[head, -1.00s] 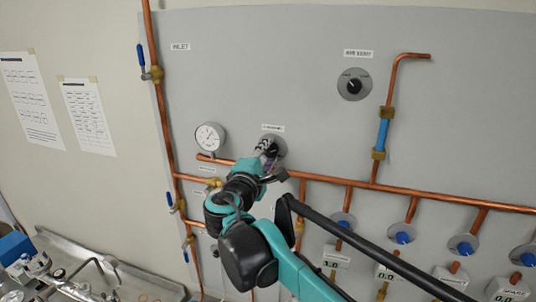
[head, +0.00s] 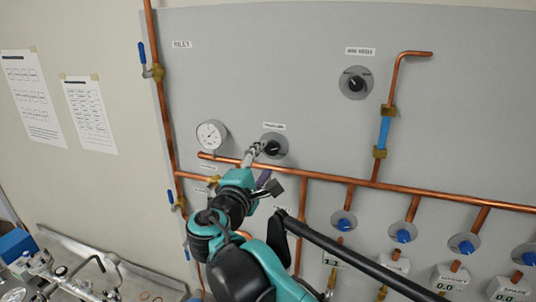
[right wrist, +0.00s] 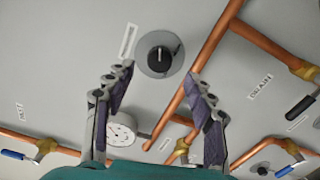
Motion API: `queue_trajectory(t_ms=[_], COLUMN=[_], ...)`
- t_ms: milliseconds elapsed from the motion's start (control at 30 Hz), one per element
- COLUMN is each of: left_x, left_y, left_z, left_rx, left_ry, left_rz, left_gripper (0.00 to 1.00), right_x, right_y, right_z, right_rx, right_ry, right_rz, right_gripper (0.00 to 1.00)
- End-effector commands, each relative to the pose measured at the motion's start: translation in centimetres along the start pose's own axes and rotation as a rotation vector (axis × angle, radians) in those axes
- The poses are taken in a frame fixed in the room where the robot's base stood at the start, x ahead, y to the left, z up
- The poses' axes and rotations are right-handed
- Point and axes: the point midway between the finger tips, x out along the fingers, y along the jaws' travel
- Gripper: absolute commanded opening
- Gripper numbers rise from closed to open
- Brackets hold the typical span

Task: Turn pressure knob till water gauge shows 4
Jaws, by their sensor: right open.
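The pressure knob (head: 273,147) is a black dial on a round grey plate on the grey panel, under a small white label. It also shows in the right wrist view (right wrist: 160,58), just beyond and between my fingertips. The water gauge (head: 211,135) is a round white dial left of the knob; in the right wrist view the gauge (right wrist: 122,130) shows partly behind a finger. Its reading is too small to tell. My right gripper (head: 258,158) is open in front of the knob, and nothing is between its fingers (right wrist: 160,82). My left gripper is not in view.
A copper pipe (head: 330,179) runs across the panel just below the knob. Another black knob (head: 356,82) is at the upper right. Several blue knobs (head: 403,232) sit along the lower right. A blue-handled valve (head: 142,54) is at the upper left.

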Motion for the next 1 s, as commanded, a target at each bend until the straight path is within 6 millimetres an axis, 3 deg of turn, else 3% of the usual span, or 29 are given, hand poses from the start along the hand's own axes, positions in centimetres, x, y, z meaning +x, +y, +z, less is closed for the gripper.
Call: queue_trajectory(t_ms=[100, 300, 767, 867, 967, 1000], left_x=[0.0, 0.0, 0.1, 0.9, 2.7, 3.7], left_y=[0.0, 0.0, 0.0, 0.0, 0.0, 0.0], left_z=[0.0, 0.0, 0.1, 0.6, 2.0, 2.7], left_rx=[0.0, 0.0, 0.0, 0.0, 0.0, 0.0], left_ry=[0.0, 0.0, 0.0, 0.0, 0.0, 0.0], left_rz=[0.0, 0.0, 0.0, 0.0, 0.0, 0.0], left_gripper=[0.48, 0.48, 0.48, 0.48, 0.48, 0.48], right_x=[-2.7, -5.7, -6.4, -6.0, -5.1, -4.7], right_y=[0.0, 0.0, -0.2, -2.3, -7.2, -10.0], right_z=[-0.1, -0.1, 0.1, 0.9, 2.8, 3.8], right_rx=[0.0, 0.0, 0.002, 0.019, 0.068, 0.098], right_ry=[0.005, 0.002, -0.001, -0.01, -0.034, -0.047], right_rz=[0.001, 0.0, -0.003, -0.035, -0.116, -0.162], right_gripper=[0.55, 0.55, 0.55, 0.55, 0.55, 0.55])
